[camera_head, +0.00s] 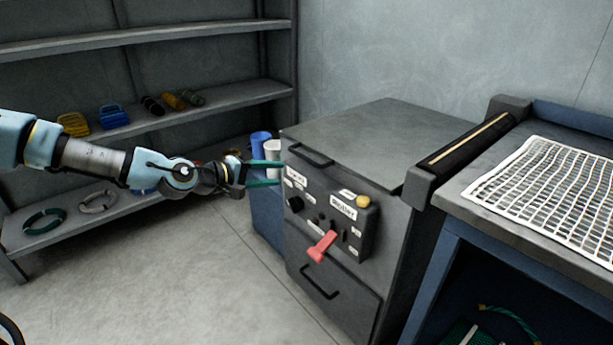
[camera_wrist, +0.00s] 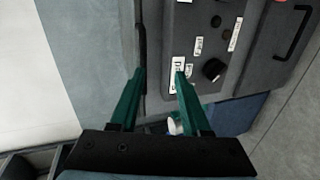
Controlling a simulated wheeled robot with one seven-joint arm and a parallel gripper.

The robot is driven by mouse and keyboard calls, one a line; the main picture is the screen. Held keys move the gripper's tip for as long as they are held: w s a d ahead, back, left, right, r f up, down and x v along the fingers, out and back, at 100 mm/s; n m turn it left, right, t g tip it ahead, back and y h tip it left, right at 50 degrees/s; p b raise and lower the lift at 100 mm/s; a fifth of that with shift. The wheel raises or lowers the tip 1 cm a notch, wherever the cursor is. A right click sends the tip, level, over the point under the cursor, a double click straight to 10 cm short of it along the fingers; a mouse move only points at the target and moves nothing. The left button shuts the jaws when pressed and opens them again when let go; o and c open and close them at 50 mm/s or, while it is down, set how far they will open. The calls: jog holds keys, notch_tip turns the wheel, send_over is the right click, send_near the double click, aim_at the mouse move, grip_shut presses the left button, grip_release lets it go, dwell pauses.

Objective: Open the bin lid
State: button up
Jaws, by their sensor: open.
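The bin is a dark grey box (camera_head: 330,255) with a flat grey lid (camera_head: 375,130) lying shut on top. A black bar handle (camera_head: 310,155) runs along the lid's front edge; it also shows upright in the wrist view (camera_wrist: 141,45). My gripper (camera_head: 279,173) reaches in from the left and is open at the bin's front left corner, near the handle's left end. In the wrist view its green fingers (camera_wrist: 160,72) are apart, with one tip by the handle's lower end and the other over the front panel. Whether it touches the handle I cannot tell.
A control box (camera_head: 330,215) with knobs, labels and a red lever (camera_head: 321,246) juts from the bin's front. A lower handle (camera_head: 320,284) sits beneath. A roller (camera_head: 465,145) and a net table (camera_head: 490,180) stand right. Shelves (camera_head: 150,125) stand behind my arm.

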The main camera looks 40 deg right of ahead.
aim_at(306, 160)
jog(key=shift+n+h, duration=0.5)
jog(key=shift+h, duration=0.2)
jog(key=x, duration=0.4)
jog(key=r+x, duration=0.1)
jog(key=x, duration=0.3)
jog(key=w+x, duration=0.1)
jog(key=x, duration=0.3)
jog(key=shift+d+r+p, duration=0.3)
jog(key=shift+d, duration=0.05)
grip_shut()
